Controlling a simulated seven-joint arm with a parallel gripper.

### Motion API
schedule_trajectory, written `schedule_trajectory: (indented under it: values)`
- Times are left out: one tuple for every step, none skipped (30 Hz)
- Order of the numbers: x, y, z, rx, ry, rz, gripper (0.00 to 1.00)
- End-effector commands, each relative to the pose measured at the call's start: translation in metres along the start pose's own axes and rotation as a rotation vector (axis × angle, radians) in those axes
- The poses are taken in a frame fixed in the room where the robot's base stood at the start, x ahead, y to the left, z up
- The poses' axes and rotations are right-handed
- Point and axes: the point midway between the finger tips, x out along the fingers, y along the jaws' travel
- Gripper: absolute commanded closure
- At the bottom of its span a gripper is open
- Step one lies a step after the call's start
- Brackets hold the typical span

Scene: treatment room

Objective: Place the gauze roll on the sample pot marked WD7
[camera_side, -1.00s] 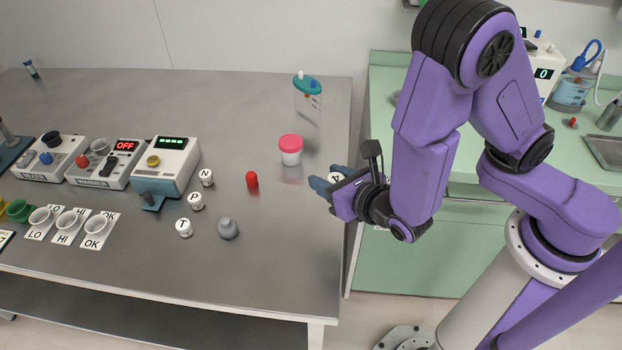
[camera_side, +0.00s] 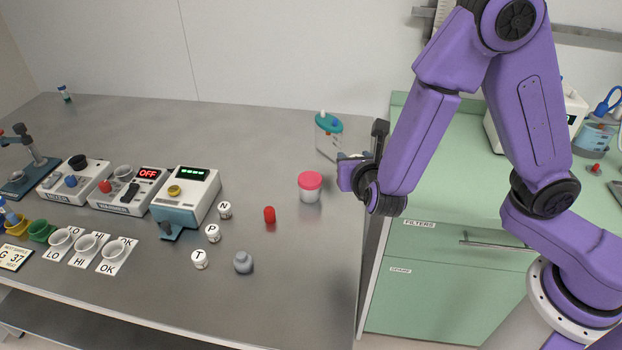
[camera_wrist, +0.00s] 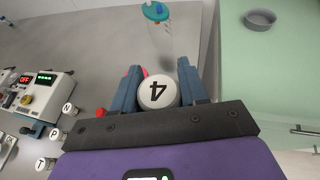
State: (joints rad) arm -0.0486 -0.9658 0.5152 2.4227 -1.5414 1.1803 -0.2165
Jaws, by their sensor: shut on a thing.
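My gripper (camera_wrist: 159,80) is shut on a white round roll (camera_wrist: 157,93) with a black 4 on its end, which I take for the gauze roll. In the side view my gripper (camera_side: 350,160) is above the table near its right edge, and the roll cannot be made out there. A pot with a pink lid and pale body (camera_side: 310,188) stands upright on the table, left of and below my gripper in the picture. No WD7 mark is readable on it. In the wrist view its lid is mostly hidden behind the roll and left finger.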

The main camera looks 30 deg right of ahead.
Motion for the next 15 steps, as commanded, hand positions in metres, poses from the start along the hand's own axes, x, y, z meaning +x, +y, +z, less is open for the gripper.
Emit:
schedule_trajectory:
  values:
    - [0.007,-0.004,0.008,0.018,0.000,-0.032,0.85]
    - [0.010,-0.006,0.012,0.024,0.001,-0.048,0.85]
    - [0.013,-0.009,0.016,0.031,0.002,-0.066,0.85]
    - [0.016,-0.010,0.019,0.036,0.002,-0.078,0.85]
    - [0.018,-0.011,0.021,0.039,0.003,-0.087,0.85]
    - [0.020,-0.013,0.024,0.042,0.003,-0.097,0.85]
    - [0.021,-0.014,0.025,0.045,0.003,-0.104,0.85]
    - [0.023,-0.014,0.026,0.046,0.004,-0.108,0.85]
    - [0.025,-0.013,0.026,0.047,0.004,-0.113,0.85]
    - [0.028,-0.012,0.027,0.047,0.004,-0.116,0.85]
    - [0.031,-0.010,0.026,0.048,0.004,-0.118,0.85]
    - [0.037,-0.007,0.025,0.047,0.005,-0.120,0.85]
    - [0.041,-0.003,0.025,0.048,0.004,-0.119,0.85]
    - [0.047,0.001,0.024,0.047,0.005,-0.119,0.85]
    - [0.054,0.006,0.022,0.048,0.005,-0.120,0.85]
